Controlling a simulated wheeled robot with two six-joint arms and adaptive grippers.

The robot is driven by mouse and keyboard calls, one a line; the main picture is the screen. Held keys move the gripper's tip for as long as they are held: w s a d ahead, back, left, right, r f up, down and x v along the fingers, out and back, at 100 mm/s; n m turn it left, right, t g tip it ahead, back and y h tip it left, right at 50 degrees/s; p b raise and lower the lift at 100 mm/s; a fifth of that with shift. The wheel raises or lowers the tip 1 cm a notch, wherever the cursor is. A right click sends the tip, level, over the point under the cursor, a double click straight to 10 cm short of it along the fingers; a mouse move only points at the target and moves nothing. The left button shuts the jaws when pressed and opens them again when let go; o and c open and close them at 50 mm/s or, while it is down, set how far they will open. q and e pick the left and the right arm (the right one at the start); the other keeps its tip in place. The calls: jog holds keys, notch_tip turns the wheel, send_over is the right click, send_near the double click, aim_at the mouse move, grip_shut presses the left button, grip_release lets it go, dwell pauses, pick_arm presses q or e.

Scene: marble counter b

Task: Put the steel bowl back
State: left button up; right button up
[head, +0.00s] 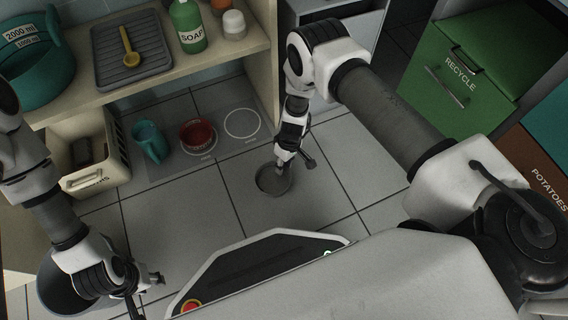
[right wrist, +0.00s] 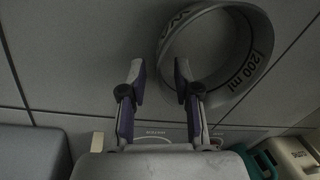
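The steel bowl (head: 273,181) is a small grey round bowl on the grey tiled floor in the head view. In the right wrist view the bowl (right wrist: 254,70) shows large, with "200 ml" on its wall. My right gripper (head: 294,160) is at the bowl's far right rim in the head view. In the right wrist view its fingers (right wrist: 159,75) are apart, with the bowl's near wall seeming to lie between the tips; contact cannot be told. A grey mat (head: 217,157) bears an empty white circle (head: 241,123). My left gripper (head: 147,292) is open and empty at lower left.
A teal mug (head: 148,141) and a red bowl (head: 197,135) stand on the mat. A cream crate (head: 102,176) is left of it. A shelf (head: 230,60) holds a soap bottle (head: 187,26). A grey bin (head: 60,290) stands by my left arm. Floor around the steel bowl is clear.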

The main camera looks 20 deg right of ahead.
jog(key=shift+r, duration=0.1)
notch_tip(320, 180, up, 12)
jog(key=d+p, duration=0.2)
jog(key=p, duration=0.4)
jog(key=s+d+r+m+h, duration=0.1)
jog(key=s+d, duration=0.2)
jog(key=s, duration=0.4)
jog(key=s+d+r+m+h, duration=0.1)
jog(key=s+d+m+h, duration=0.15)
jog(key=s, duration=0.55)
jog(key=s+r+m+y, duration=0.1)
jog(key=s+r, duration=0.4)
jog(key=s, duration=0.3)
jog(key=shift+s+a+r+m+t+y, duration=0.35)
jog(key=shift+a+t, duration=0.05)
